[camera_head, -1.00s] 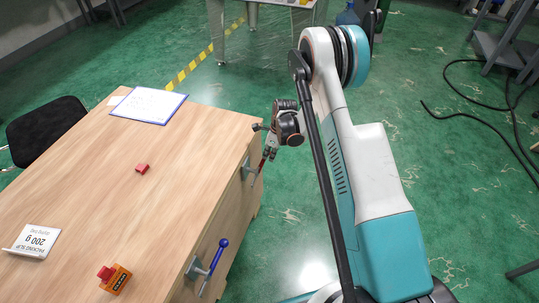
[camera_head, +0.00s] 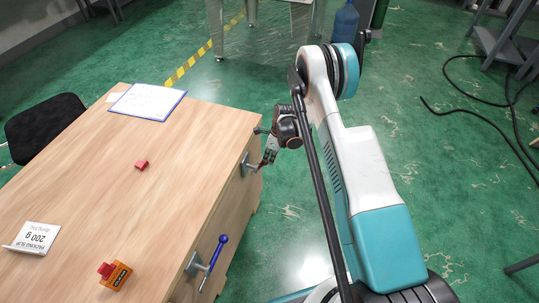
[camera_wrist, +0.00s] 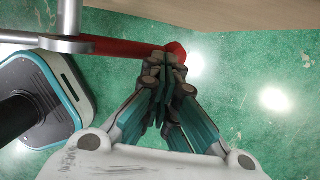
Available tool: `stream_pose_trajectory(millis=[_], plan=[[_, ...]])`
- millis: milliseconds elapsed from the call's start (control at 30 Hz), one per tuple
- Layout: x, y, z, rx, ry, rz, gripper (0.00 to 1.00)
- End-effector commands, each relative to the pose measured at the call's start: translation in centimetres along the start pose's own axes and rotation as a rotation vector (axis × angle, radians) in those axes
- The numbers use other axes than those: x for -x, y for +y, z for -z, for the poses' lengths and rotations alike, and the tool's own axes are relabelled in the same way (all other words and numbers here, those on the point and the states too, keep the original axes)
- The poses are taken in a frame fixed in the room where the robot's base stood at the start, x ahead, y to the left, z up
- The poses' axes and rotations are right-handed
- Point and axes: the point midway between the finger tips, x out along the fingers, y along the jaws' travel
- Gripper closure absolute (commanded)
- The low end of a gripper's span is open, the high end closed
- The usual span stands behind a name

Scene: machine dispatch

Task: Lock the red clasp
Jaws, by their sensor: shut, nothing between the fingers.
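The red clasp is a lever with a red handle and a grey metal bracket (camera_head: 247,164) on the desk's side face, near its far corner. In the wrist view, the red handle (camera_wrist: 120,46) runs sideways from a metal pivot on the left to a rounded red end. My gripper (camera_head: 270,156) is at the clasp, beside the desk. In the wrist view, the shut fingertips (camera_wrist: 166,62) are at the handle's end and hide part of it. They hold nothing; I cannot tell whether they touch it.
A blue-handled clasp (camera_head: 216,260) is on the same desk side, nearer me. The wooden desk (camera_head: 180,190) carries a red block (camera_head: 141,164), a clipboard (camera_head: 147,102), a packing slip sign (camera_head: 37,237) and an orange button box (camera_head: 116,275).

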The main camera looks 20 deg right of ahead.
Motion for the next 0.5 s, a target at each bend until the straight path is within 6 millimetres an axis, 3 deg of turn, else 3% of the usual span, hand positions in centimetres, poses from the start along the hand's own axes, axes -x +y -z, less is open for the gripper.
stream_pose_trajectory(millis=[500], plan=[[-2.6, 0.7, 0.5, 0.001, 0.000, 0.000, 1.00]])
